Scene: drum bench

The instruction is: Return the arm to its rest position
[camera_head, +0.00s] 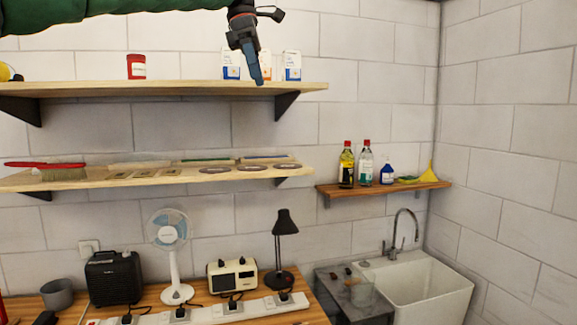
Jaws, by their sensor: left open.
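My left arm, in a green sleeve, comes in along the top left of the head view. My left gripper (252,62) hangs fingers-down in front of the right part of the upper shelf (180,90). It is open, though its fingers overlap from this angle. Nothing shows between the fingers. It partly covers the white cartons (292,66) behind it. My right gripper is not in view.
A red jar (136,67) stands on the upper shelf. The lower shelf (100,183) carries flat items. A small shelf (385,189) holds bottles. Below are a fan (168,228), a black lamp (284,222), a radio (232,275) and a sink (430,290).

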